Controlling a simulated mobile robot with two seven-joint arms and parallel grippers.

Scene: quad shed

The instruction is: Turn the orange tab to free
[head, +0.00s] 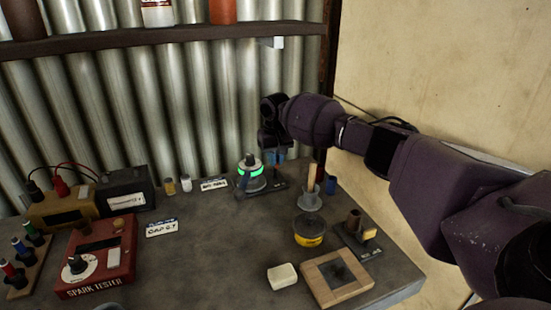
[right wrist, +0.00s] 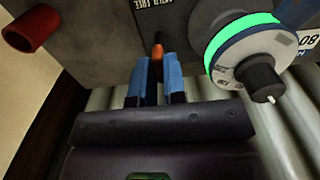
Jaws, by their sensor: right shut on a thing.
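The orange tab (right wrist: 157,62) shows in the right wrist view between the two blue fingertips of my right gripper (right wrist: 154,80). The gripper is shut on it, and the fingers hide part of it. A dark plate under the tab carries a partly cut-off label (right wrist: 150,4) with the word "FREE". Beside the tab stands a round grey device with a glowing green ring (right wrist: 240,45). In the head view my right gripper (head: 274,158) points down at the back of the bench, just right of this device (head: 250,181). The tab is hidden there. My left gripper is not in view.
A white funnel-like cup (head: 310,202), a yellow tin (head: 309,232) and a wooden frame (head: 336,277) stand to the right on the bench. A red spark tester (head: 98,262) is at the left. Corrugated wall rises close behind. The bench middle is clear.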

